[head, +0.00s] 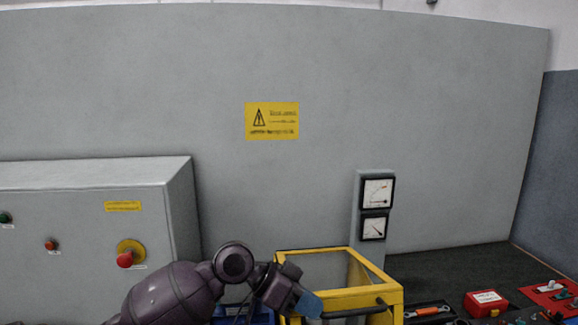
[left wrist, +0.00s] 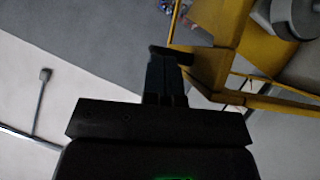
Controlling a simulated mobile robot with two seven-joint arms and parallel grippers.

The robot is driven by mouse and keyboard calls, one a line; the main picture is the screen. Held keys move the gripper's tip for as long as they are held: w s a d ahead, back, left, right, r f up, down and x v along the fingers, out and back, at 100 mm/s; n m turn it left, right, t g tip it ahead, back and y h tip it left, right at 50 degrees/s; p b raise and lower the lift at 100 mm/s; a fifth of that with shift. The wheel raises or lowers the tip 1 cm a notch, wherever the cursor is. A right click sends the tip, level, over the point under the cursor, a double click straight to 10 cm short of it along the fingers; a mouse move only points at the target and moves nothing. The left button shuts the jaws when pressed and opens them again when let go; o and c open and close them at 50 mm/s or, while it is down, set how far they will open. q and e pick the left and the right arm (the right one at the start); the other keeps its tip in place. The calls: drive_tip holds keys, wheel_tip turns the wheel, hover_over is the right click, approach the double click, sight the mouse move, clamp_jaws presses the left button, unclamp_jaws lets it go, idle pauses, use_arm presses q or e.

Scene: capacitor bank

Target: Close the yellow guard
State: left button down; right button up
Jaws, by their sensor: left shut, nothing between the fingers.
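The yellow guard (head: 352,298) is a box-like yellow frame with see-through panels, at the bottom centre-right of the head view. A dark handle bar (head: 352,312) runs across its front. I cannot tell how far open the guard stands. My left gripper (head: 308,303) is at the guard's front left corner, its fingers shut and empty. In the left wrist view the shut fingers (left wrist: 170,62) lie close beside or against a yellow part of the guard (left wrist: 228,25); contact is unclear. The guard's lower part is cut off in the head view. My right gripper is not in view.
A grey control box (head: 80,215) with a red knob stands at left. A post with two meters (head: 377,192) rises behind the guard. A screwdriver (head: 428,311), a red box (head: 486,303) and a red tray (head: 550,293) lie at right. A grey wall panel closes the back.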

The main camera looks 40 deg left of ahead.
use_arm(q)
drive_tip(key=shift+m+t+y, duration=0.4)
drive_tip(key=shift+m+y, duration=0.1)
drive_tip(key=shift+y, duration=0.1)
drive_tip(key=f, duration=0.2)
drive_tip(key=f+b, duration=0.1)
drive_tip(key=f, duration=0.2)
drive_tip(key=s+d+f+b, duration=0.1)
drive_tip(key=f, duration=0.1)
drive_tip(key=shift+f, duration=0.15)
wheel_tip(320, 180, down, 3)
drive_tip(key=shift+d+f+m+y+b, duration=0.15)
drive_tip(key=shift+m+y+b, duration=0.15)
drive_tip(key=shift+b, duration=0.2)
drive_tip(key=shift+f+t, duration=0.3)
drive_tip(key=shift+f, duration=0.1)
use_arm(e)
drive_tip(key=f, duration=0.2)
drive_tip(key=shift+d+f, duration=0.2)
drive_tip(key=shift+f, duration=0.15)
use_arm(q)
drive_tip(key=shift+s+f, duration=0.1)
